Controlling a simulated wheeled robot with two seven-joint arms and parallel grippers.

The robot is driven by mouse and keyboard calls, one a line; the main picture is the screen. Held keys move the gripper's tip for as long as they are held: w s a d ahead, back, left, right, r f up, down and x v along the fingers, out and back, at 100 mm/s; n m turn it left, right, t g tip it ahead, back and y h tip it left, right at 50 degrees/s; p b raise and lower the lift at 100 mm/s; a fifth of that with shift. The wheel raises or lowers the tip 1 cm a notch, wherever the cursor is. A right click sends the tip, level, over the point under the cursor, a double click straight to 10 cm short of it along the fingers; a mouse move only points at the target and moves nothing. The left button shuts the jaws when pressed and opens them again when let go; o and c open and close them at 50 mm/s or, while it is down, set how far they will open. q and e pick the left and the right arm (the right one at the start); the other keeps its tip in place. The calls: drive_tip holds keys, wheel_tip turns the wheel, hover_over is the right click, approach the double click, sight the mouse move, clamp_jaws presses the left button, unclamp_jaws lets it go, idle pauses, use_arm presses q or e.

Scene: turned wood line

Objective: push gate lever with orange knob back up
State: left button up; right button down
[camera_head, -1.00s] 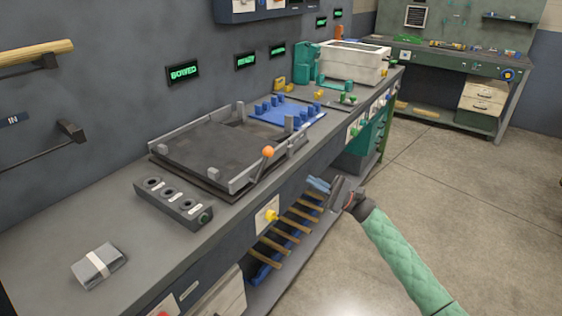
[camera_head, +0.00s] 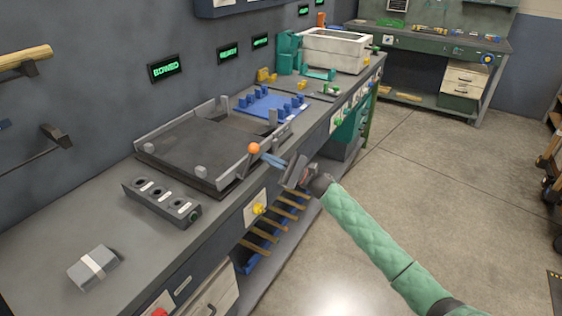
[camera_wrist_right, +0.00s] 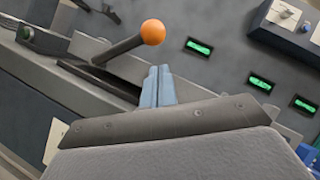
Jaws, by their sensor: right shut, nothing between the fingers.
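The gate lever's orange knob (camera_head: 254,148) stands at the front edge of the dark tray fixture (camera_head: 190,150) on the bench. In the right wrist view the orange knob (camera_wrist_right: 153,32) tops a dark lever (camera_wrist_right: 120,48) that leans over from a slot. My right gripper (camera_head: 272,160) is shut and empty, its blue-grey fingertips just right of the knob and slightly lower in the head view. In the wrist view the shut fingers (camera_wrist_right: 157,85) stand below the knob, with a small gap showing in the picture. My left gripper is not in view.
A blue pegged plate (camera_head: 268,104) lies behind the tray. A grey block with round holes (camera_head: 160,200) and a banded grey box (camera_head: 93,267) are on the near bench. A yellow knob (camera_head: 259,208) sticks out of the bench front.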

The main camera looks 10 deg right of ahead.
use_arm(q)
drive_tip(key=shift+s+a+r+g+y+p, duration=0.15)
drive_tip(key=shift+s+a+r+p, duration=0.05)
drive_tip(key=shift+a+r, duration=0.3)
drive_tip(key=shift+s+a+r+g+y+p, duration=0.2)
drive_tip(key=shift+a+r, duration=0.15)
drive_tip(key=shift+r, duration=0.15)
use_arm(e)
drive_tip(key=shift+s+a+r, duration=0.15)
drive_tip(key=shift+a+r, duration=0.2)
drive_tip(key=shift+r, duration=0.15)
drive_tip(key=shift+s+a+r, duration=0.15)
drive_tip(key=shift+a+r, duration=0.15)
drive_tip(key=shift+r, duration=0.15)
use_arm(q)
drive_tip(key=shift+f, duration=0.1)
